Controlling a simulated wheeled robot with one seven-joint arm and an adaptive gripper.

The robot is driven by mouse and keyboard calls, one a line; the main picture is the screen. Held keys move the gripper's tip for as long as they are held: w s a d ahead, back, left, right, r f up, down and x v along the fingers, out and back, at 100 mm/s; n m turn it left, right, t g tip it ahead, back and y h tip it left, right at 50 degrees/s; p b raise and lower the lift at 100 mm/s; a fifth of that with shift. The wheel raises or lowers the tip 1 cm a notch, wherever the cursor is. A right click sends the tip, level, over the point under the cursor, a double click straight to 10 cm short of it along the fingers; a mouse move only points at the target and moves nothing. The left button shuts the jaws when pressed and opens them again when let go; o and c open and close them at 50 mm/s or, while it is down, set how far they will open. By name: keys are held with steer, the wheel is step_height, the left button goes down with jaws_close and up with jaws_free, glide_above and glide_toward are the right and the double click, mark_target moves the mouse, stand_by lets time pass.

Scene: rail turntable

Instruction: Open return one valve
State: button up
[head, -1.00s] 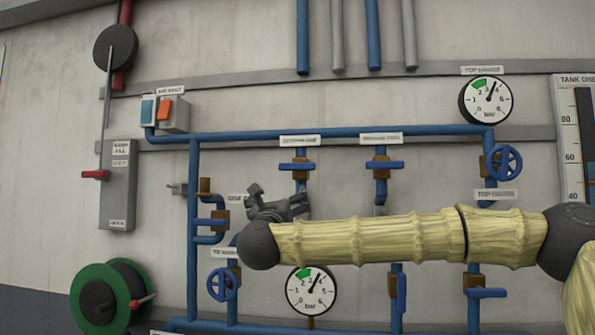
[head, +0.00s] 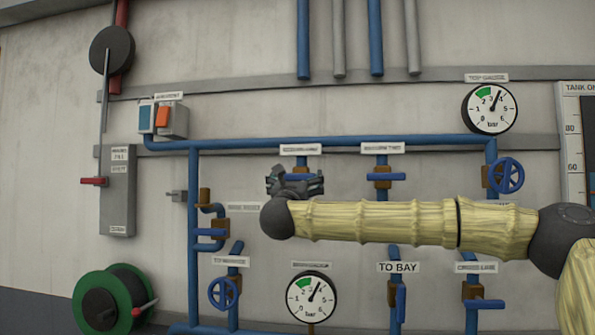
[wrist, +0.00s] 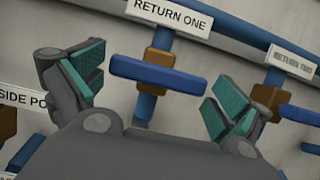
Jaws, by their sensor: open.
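The return one valve has a blue lever handle (wrist: 156,75) on a brown body (wrist: 160,58), set on a vertical blue pipe. The label RETURN ONE (wrist: 170,18) is above it in the wrist view. The handle lies crosswise to the pipe. In the head view its handle (head: 298,176) is partly hidden behind my gripper (head: 296,182). In the wrist view my gripper (wrist: 153,92) is open and empty, its green-padded fingers on either side of the handle. I cannot tell how far in front of the handle the fingers are.
The return two valve (head: 383,177) stands just to the right, also with a crosswise handle. A side valve (head: 212,232) is at lower left. A gauge (head: 312,298) is below my arm, and a blue handwheel (head: 506,175) is at the right.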

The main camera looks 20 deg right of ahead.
steer(key=shift+p+x, duration=0.35)
steer(key=shift+x, duration=0.45)
steer(key=c, duration=0.7)
